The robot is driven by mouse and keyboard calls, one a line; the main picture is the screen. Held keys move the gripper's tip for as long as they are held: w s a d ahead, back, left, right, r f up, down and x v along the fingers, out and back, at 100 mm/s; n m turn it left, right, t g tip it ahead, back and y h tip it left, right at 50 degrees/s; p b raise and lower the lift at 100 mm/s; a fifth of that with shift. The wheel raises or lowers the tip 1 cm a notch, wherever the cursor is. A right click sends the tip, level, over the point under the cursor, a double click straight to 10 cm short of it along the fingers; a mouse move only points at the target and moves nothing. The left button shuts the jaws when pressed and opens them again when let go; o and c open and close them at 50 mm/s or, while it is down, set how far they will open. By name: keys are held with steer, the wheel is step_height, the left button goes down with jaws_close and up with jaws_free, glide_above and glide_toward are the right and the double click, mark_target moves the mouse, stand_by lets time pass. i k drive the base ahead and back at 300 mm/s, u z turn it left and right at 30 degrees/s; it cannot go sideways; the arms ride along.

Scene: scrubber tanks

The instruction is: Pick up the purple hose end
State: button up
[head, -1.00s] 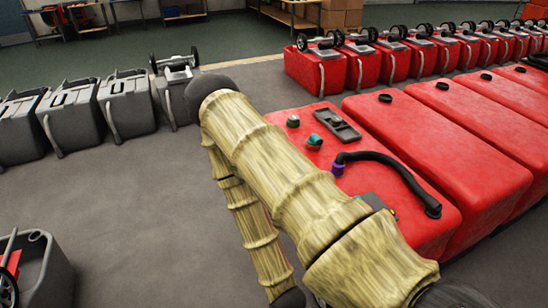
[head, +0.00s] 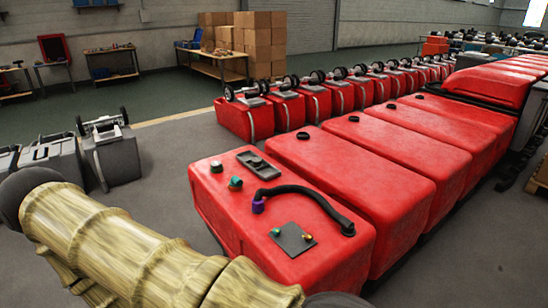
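The purple hose end (head: 258,206) is at the left end of a curved black hose (head: 310,192) on top of the nearest red tank (head: 330,258). The hose's other end meets the tank top near its right edge. The purple end seems to rest on or just above the tank top; I cannot tell which. My arm crosses the lower left of the head view, to the left of and in front of this tank. My gripper is not in view, and nothing covers the purple end.
The tank top also bears a dark panel (head: 258,165), a teal-capped fitting (head: 235,183), a pale-capped fitting (head: 216,167) and a dark plate (head: 293,238) with small fittings. More red tanks (head: 352,165) stand close behind. Grey tanks (head: 112,157) stand left. Floor (head: 185,150) between is clear.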

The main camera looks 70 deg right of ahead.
mark_target(258, 207)
steer(key=k, duration=0.15)
steer(key=z, duration=0.95)
